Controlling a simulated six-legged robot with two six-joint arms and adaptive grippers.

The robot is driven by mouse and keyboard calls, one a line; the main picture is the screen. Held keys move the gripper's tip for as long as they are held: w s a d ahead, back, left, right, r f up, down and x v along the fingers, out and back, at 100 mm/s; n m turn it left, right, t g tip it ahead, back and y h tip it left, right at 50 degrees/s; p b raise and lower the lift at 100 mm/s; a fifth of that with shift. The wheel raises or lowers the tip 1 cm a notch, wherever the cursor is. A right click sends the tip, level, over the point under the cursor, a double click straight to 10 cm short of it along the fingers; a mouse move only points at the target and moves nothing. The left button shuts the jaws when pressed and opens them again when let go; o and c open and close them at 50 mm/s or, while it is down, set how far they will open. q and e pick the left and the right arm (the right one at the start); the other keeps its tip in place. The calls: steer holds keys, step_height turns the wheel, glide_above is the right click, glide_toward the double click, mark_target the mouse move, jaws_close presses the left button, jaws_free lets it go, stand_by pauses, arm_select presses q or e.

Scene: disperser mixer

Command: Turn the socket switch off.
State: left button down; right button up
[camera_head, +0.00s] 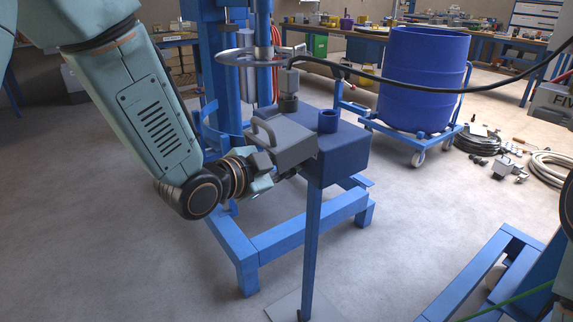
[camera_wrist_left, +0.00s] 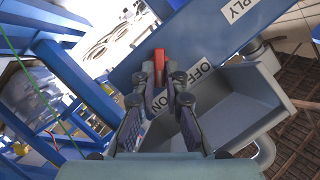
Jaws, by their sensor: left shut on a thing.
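A red switch lever (camera_wrist_left: 159,62) shows in the left wrist view between the fingertips of my left gripper (camera_wrist_left: 161,86), which is shut on it. A white OFF label (camera_wrist_left: 203,74) is to the right of the lever, and an ON label (camera_wrist_left: 157,130) is lower, partly hidden by the fingers. The grey socket housing (camera_head: 288,143) is on the side of a blue box (camera_head: 343,155) on a post. In the head view my left gripper (camera_head: 268,178) is at the housing's lower left; the lever is hidden there. My right gripper is not in view.
A plug (camera_head: 289,90) with a thick black cable (camera_head: 420,88) rises above the housing. A blue drum (camera_head: 424,80) stands on a wheeled trolley. Hoses (camera_head: 552,166) lie at right.

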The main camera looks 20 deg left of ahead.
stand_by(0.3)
arm_select(q)
steer(key=shift+r+n+p, duration=0.2)
steer(key=shift+n+p, duration=0.1)
steer(key=shift+p, duration=0.65)
steer(key=n+g+h+p, duration=0.1)
steer(key=n+p, duration=0.1)
steer(key=p, duration=0.2)
steer(key=n+g+h+p, duration=0.1)
steer(key=n+p, duration=0.1)
steer(key=p, duration=0.3)
steer(key=a+n+g+h+p, duration=0.1)
steer(key=n+p, duration=0.1)
steer(key=p, duration=0.2)
steer(key=shift+w+r, duration=0.1)
steer(key=shift+w, duration=0.25)
steer(key=shift+w+a+f+n+g+h+p, duration=0.15)
steer(key=shift+n+g+h+p, duration=0.25)
steer(key=shift+n+h+p, duration=0.5)
steer(key=shift+f+n+g+h+p, duration=0.15)
steer(key=shift+n+g+h+p, duration=0.45)
steer(key=shift+n, duration=0.6)
steer(key=c, duration=1.4)
jaws_free()
steer(key=shift+w, duration=0.1)
